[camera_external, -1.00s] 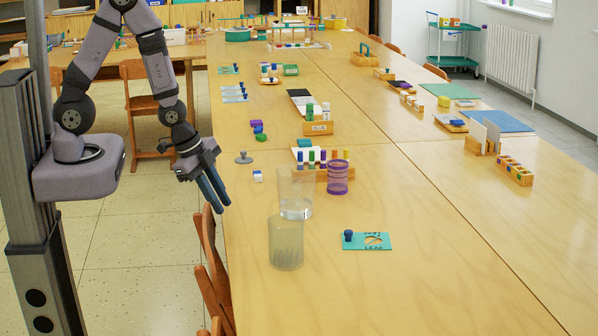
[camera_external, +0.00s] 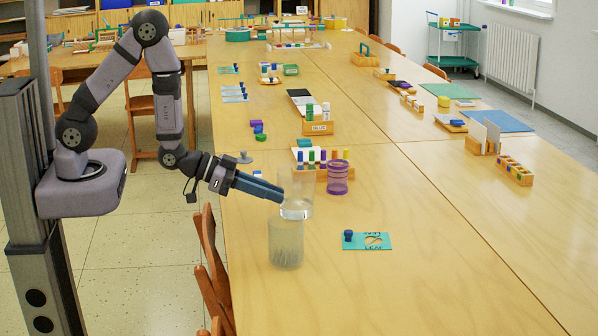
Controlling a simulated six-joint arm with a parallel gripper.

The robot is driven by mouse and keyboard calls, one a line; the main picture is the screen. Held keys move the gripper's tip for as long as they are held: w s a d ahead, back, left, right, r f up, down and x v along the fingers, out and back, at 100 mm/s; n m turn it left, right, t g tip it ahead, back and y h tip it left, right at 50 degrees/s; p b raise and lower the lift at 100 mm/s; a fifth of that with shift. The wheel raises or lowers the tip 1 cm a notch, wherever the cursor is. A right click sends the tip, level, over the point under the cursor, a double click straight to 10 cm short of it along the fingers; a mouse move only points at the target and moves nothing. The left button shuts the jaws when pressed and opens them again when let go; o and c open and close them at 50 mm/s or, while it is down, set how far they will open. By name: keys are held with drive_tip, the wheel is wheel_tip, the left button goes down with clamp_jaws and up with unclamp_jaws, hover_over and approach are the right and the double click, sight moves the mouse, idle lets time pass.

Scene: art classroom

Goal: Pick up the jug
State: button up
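Two see-through vessels stand upright near the table's left edge, and I cannot tell for sure which is the jug. One is a clear, tall vessel (camera_external: 297,208) with a bright band at its base. The other is a greyish, frosted-looking vessel (camera_external: 286,246), closer to the camera. My gripper (camera_external: 281,195) has blue fingers that point right and slightly down. Their tips are at the left side of the clear vessel in the picture; I cannot tell whether they touch it. The fingers are seen nearly side-on, so their gap is unclear.
A teal board (camera_external: 366,241) with a blue knob lies to the right. A chair (camera_external: 214,268) stands at the table's left edge. The front right tabletop is clear.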

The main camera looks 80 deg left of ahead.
sight(297, 201)
drive_tip(key=shift+b+x, duration=0.7)
drive_tip(key=shift+x, duration=0.1)
drive_tip(key=shift+w, duration=0.1)
drive_tip(key=shift+p+x, duration=0.65)
drive_tip(key=shift+x, duration=1.9)
drive_tip(key=shift+a, duration=0.1)
clamp_jaws()
